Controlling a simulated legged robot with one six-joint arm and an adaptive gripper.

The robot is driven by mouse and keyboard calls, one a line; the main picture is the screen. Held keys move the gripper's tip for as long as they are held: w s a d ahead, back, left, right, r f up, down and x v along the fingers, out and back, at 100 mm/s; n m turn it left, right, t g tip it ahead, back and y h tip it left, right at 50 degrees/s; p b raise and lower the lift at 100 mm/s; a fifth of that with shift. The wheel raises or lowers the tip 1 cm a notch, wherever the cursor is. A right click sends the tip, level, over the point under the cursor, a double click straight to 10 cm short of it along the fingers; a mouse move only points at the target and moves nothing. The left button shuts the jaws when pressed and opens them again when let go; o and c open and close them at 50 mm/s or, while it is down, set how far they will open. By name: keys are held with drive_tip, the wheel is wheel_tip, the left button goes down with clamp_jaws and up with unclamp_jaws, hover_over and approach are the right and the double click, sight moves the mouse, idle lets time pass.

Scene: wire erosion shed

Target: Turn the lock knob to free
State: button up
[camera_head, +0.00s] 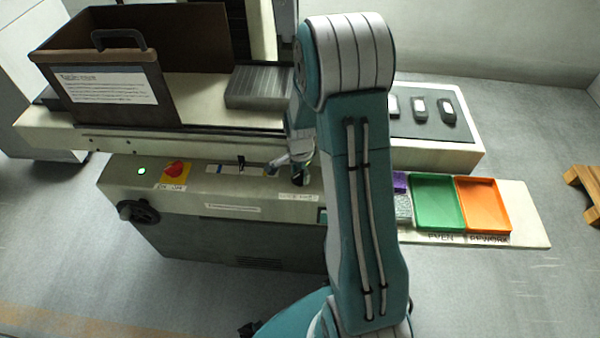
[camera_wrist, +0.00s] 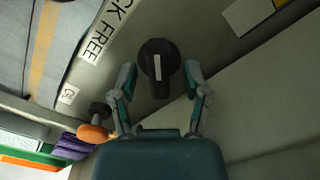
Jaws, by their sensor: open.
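The lock knob (camera_wrist: 158,82) is black and round with a raised grip bar and a white stripe. In the wrist view the stripe runs roughly up and down the picture. A white label (camera_wrist: 104,32) beside the knob shows "CK FREE"; its start is cut off. My gripper (camera_wrist: 160,68) is open, with one finger on each side of the knob and a gap visible to both. In the head view my gripper (camera_head: 290,160) is at the front panel, by the dark knob (camera_head: 300,180) and its white label (camera_head: 298,196). My arm hides part of this area.
A red switch (camera_head: 175,170) on a yellow plate, a green lamp (camera_head: 141,171) and a handwheel (camera_head: 138,212) are on the panel's left. A green tray (camera_head: 437,231) and an orange tray (camera_head: 483,231) stand right of my arm. A brown open bin (camera_head: 95,62) stands above.

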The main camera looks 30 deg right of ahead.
clamp_jaws()
drive_tip(key=shift+n, duration=0.3)
drive_tip(key=n, duration=0.3)
drive_tip(key=shift+n, duration=0.3)
drive_tip(key=n, duration=0.4)
drive_tip(key=shift+n, duration=0.3)
drive_tip(key=n, duration=0.4)
drive_tip(key=shift+w+r+n, duration=0.1)
drive_tip(key=shift+n, duration=2.4)
